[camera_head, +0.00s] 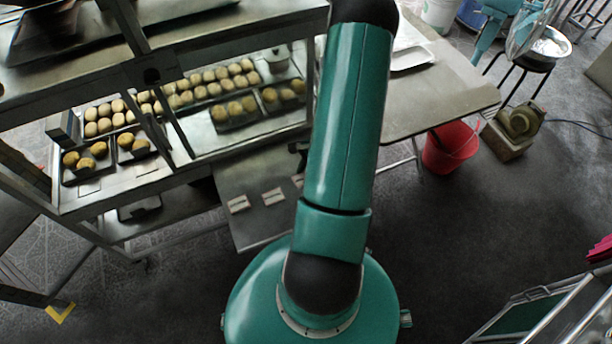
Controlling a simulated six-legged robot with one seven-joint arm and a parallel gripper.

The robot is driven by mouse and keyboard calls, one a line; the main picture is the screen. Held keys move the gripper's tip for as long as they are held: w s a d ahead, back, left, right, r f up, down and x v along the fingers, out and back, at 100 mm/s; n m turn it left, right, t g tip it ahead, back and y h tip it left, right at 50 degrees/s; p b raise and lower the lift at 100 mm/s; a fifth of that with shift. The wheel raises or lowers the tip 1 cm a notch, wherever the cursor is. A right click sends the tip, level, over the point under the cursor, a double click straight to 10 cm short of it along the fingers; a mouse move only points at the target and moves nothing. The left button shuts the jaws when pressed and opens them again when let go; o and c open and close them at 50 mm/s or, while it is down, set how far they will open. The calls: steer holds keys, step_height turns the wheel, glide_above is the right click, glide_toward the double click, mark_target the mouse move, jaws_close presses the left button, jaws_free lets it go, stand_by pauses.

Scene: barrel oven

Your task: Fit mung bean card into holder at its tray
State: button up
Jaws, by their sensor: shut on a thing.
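My green arm rises through the middle of the view and covers part of the shelf and the low board. My gripper is not visible; a small dark shape at the arm's left edge is too unclear to name. Several small dark trays of round buns, such as the front-left tray (88,162) and the middle tray (236,113), stand on the metal shelf. Small pale cards or blocks lie on a low grey board (255,225): one at its left (238,204), one in the middle (273,196), one partly behind my arm. I cannot read any label or tell which is mung bean.
A metal rack (200,160) with uprights stands at left. A worktable (440,95) is at upper right, with a red bucket (450,147) beneath its edge. A metal-framed cart (545,310) is at lower right. The dark floor (480,220) between is clear.

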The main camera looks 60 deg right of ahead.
steer(key=shift+f, duration=0.75)
steer(key=shift+s, duration=0.1)
steer(key=shift+f, duration=0.2)
steer(key=o, duration=1.1)
steer(key=shift+c, duration=0.2)
steer(key=shift+r, duration=0.1)
